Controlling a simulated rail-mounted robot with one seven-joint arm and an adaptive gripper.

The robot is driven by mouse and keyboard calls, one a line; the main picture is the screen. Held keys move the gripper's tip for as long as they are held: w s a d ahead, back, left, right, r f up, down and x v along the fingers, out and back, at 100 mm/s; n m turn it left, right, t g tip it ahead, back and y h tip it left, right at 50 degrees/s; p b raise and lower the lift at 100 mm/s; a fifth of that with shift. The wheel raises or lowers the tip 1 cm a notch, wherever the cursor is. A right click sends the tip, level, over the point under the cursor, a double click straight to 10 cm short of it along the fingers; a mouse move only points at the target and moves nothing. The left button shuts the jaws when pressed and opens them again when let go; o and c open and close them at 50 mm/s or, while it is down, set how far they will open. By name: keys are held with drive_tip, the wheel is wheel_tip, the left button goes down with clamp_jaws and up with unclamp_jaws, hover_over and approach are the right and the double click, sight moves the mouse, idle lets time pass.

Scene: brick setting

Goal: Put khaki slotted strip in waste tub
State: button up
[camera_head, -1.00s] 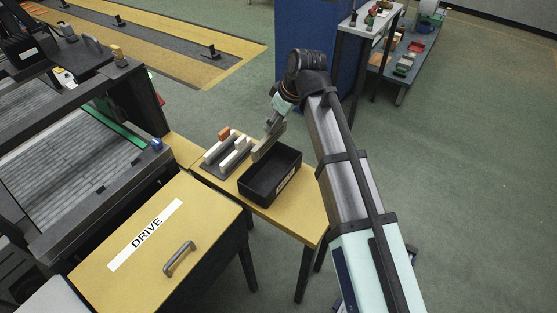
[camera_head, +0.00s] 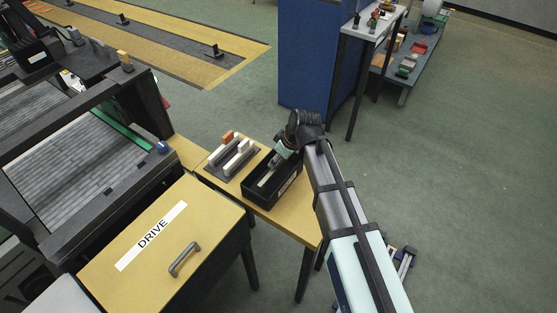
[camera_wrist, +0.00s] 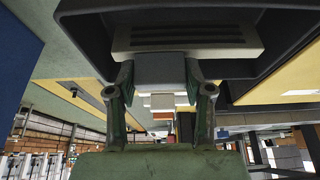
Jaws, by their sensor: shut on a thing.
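The khaki slotted strip (camera_head: 268,173) is in my gripper (camera_head: 278,160), low within the opening of the black waste tub (camera_head: 252,193). In the wrist view the strip (camera_wrist: 190,36) lies crosswise beyond my gripper (camera_wrist: 160,72), with dark slots along its face. My gripper is shut on it. The tub's dark walls (camera_wrist: 82,22) frame the strip there. Whether the strip touches the tub floor cannot be told.
A grey rack (camera_head: 222,170) with several white pieces and an orange piece (camera_head: 228,136) stands left of the tub on the yellow table (camera_head: 290,222). A yellow DRIVE cabinet (camera_head: 150,270) is in front on the left. A blue partition (camera_head: 305,60) stands behind.

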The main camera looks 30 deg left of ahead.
drive_tip(key=shift+f, duration=0.8)
drive_tip(key=shift+f, duration=0.15)
drive_tip(key=o, duration=1.2)
drive_tip(key=shift+r, duration=0.25)
drive_tip(key=b+v, duration=0.2)
drive_tip(key=v, duration=1)
